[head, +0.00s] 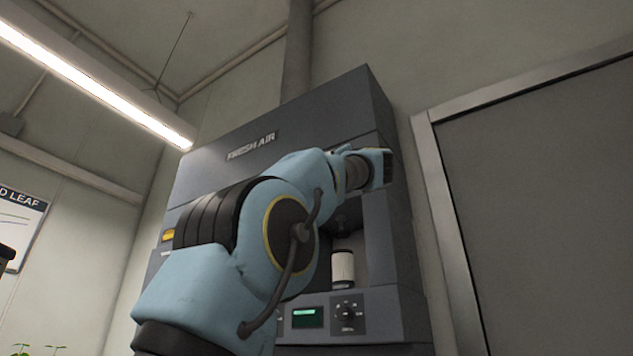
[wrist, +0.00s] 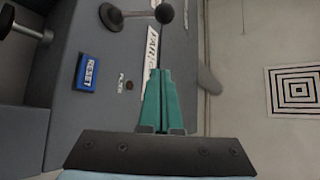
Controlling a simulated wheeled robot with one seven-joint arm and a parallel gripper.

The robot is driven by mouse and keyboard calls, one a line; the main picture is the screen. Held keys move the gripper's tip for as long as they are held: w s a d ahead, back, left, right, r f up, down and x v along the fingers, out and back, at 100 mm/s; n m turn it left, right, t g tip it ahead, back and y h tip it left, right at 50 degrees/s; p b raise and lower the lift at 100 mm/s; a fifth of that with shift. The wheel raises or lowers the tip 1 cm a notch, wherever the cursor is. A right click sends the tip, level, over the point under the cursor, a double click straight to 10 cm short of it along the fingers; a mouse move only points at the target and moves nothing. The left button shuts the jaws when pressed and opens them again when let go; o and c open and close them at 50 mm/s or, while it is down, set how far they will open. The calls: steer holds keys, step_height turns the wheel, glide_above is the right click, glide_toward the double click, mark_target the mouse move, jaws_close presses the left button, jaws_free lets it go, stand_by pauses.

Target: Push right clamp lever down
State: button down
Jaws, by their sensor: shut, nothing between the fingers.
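In the wrist view, a dark lever with a round knob (wrist: 164,13) at its end sticks out from the grey machine face, near the top of the picture. I cannot tell for certain whether it is the right clamp lever. My gripper (wrist: 157,70) has its teal fingers shut together and empty, pointing toward the knob. The fingertips sit just below the knob in the picture; contact is not clear. In the head view, my arm covers much of the machine's front, and the fingers and lever cannot be made out there.
The grey "FRESH AIR" machine (head: 285,120) stands against the wall. A pale cylinder (head: 343,268) sits in its recess, above a control panel with a green display (head: 305,313). A blue RESET plate (wrist: 87,72) and another dark knobbed part (wrist: 30,32) lie left in the wrist view.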

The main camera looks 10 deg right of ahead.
steer(key=p+x, duration=0.9)
steer(key=x, duration=0.1)
steer(key=shift+s+a+f+b, duration=0.15)
steer(key=shift+a+f+b, duration=0.9)
steer(key=shift+a+f, duration=0.45)
steer(key=shift+f, duration=0.2)
steer(key=shift+f+n+y+b, duration=0.1)
steer(key=shift+n+y+b, duration=0.35)
steer(key=shift+b, duration=0.35)
